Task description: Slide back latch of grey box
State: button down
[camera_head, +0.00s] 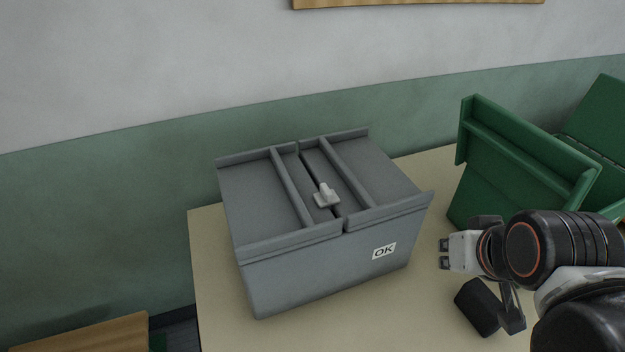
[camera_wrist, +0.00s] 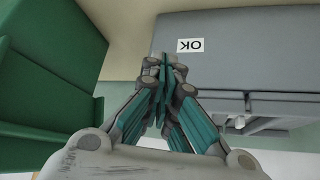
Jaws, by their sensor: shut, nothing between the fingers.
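The grey box (camera_head: 325,255) stands on the table with its two lid panels lying closed on top. Its front carries a white OK label (camera_head: 384,250). In the wrist view the grey box (camera_wrist: 260,50) appears upside down beyond the fingers (camera_wrist: 163,65), and the latch (camera_wrist: 262,124) shows at the lower right.
A green box (camera_head: 520,165) with an open lid stands behind my arm at the right. The beige table (camera_head: 215,270) has bare room in front of and left of the grey box. A wall (camera_head: 150,170) rises behind. A wooden surface (camera_head: 95,335) is at the lower left.

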jog(key=w+a+r+n+g+y+p, duration=0.1)
jog(key=w+a+r+n+p, duration=0.25)
jog(key=r+p, duration=0.2)
notch_tip(320, 180, up, 5)
jog(key=n+g+y+p, duration=0.2)
jog(key=n+g+p, duration=0.6)
jog(key=n+p, duration=0.95)
send_over(326, 194)
jog(key=w+b, duration=0.2)
jog(key=b, duration=0.1)
jog(key=n, duration=0.2)
jog(key=shift+w+d+r, duration=0.1)
jog(key=shift+d+r, duration=0.05)
jog(key=b+x, duration=0.2)
jog(key=x, duration=0.8)
jog(key=shift+w, duration=0.1)
